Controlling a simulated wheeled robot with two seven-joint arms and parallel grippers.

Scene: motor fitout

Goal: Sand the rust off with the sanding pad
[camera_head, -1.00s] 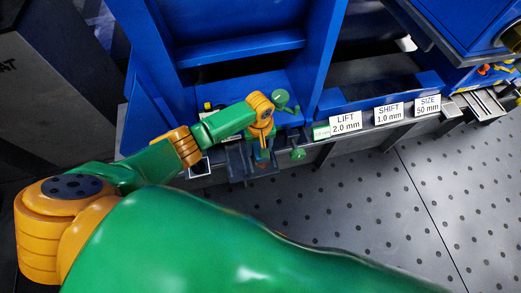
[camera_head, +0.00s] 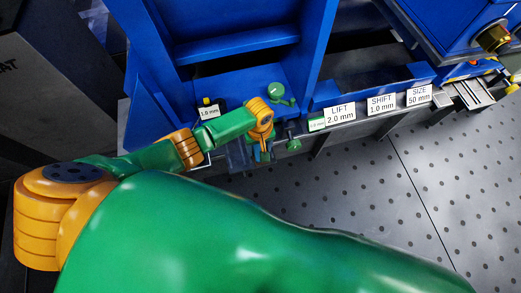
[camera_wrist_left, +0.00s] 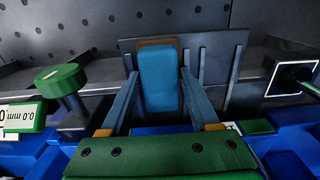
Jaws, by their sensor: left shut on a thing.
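My left gripper (camera_wrist_left: 160,98) is shut on a blue block with a brown edge, seemingly the sanding pad (camera_wrist_left: 158,80). The pad stands up between the two blue-grey fingers, in front of a dark upright holder (camera_wrist_left: 218,62). I cannot tell whether the pad touches the holder. In the head view the left gripper (camera_head: 262,150) points down at the front edge of the blue machine frame (camera_head: 327,50), and the pad is hardly distinguishable there. No rust patch can be made out. My right gripper is not in view.
A green round knob (camera_head: 276,90) stands close behind the left wrist, and another (camera_head: 293,146) is right of the gripper. White labels (camera_head: 340,115) line the ledge to the right. A brass-coloured shaft (camera_head: 495,38) shows at upper right. The perforated floor (camera_head: 350,200) is clear.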

